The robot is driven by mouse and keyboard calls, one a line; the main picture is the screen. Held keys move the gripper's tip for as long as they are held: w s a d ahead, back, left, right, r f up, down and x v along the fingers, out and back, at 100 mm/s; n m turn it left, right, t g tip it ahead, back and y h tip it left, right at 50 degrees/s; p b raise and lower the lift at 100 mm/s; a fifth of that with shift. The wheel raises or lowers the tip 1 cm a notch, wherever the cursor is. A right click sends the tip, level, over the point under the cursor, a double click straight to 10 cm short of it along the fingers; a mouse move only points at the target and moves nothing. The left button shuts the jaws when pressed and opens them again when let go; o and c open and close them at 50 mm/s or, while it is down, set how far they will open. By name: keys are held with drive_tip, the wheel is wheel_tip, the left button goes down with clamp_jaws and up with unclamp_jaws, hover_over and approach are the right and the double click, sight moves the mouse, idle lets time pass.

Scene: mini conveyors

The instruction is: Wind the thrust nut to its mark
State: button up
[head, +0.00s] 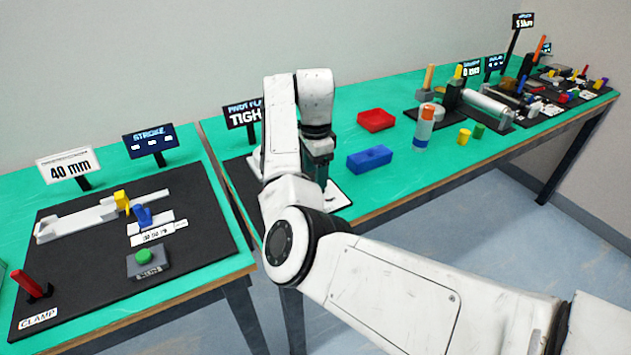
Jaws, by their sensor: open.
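My arm covers most of this station. Its black mat (238,178) shows at the left, and a white plate (337,196) shows under the gripper. A sign (243,114) behind it reads "TIGH", with the rest covered by my arm. I cannot make out the thrust nut or its mark; whether they are behind my arm I cannot tell.
A red tray (376,120) and a blue block (369,159) lie right of my gripper, near an orange-and-white cylinder (424,126). The left bench holds a black board (90,290) with a white slide, a green button (144,256) and a red handle (30,284). More stations crowd the far right.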

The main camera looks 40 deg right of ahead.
drive_tip(key=shift+f, duration=1.9)
drive_tip(key=shift+c, duration=0.3)
drive_tip(key=c, duration=1)
